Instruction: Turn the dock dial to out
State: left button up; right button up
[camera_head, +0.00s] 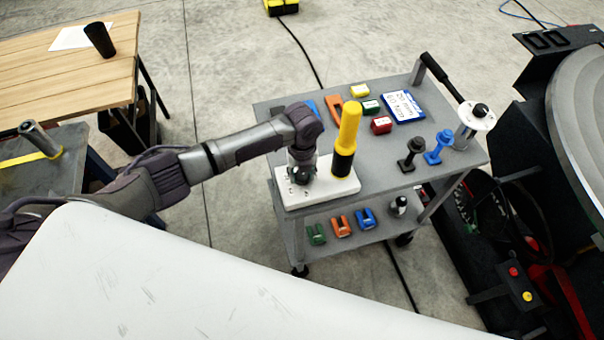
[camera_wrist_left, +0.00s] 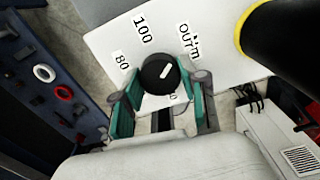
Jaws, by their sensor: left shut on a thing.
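The dock (camera_head: 318,190) is a white block at the cart's near left corner, with a yellow and black handled tool (camera_head: 347,135) standing in it. In the left wrist view, the dock dial (camera_wrist_left: 157,74) is a round black knob with a white pointer mark on a white plate. The labels 80, 100 and OUT are around it; other labels are partly hidden. The mark points up and right, roughly to the OUT side; I cannot tell if it lines up exactly. My left gripper (camera_wrist_left: 160,88) is shut on the knob, teal fingers either side. In the head view it hides the dial.
The grey cart (camera_head: 281,118) carries small coloured blocks, a blue-edged label card (camera_head: 402,106), black and blue pegs, and another dial on a white disc (camera_head: 485,119). Its lower shelf (camera_head: 350,240) holds several clips. A wooden table (camera_head: 60,85) stands at left, dark machinery at right.

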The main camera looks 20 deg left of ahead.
aim_at(302, 175)
pick_arm(q)
jog(key=shift+w+r+m, duration=0.1)
jog(key=shift+m, duration=0.7)
jog(key=o, duration=1.1)
jog(key=shift+o, duration=0.2)
notch_tip(302, 175, up, 12)
